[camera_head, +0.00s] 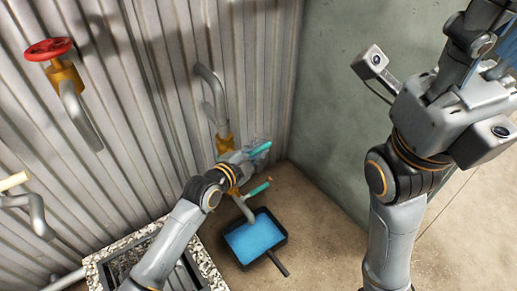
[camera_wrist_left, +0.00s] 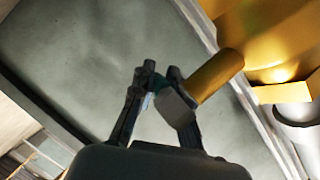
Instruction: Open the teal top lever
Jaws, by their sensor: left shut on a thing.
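The teal top lever (camera_head: 261,149) sits on the brass valve (camera_head: 224,143) of the grey riser pipe by the corrugated wall. My left gripper (camera_head: 258,154) is at this lever and partly covers it.
A second teal lever (camera_head: 258,188) is lower on the pipe, above a black tray (camera_head: 286,241) of blue water. A red handwheel (camera_head: 48,48) is on the left wall. A speckled stone-edged grate (camera_head: 103,268) lies below my left arm. Floor at right is bare.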

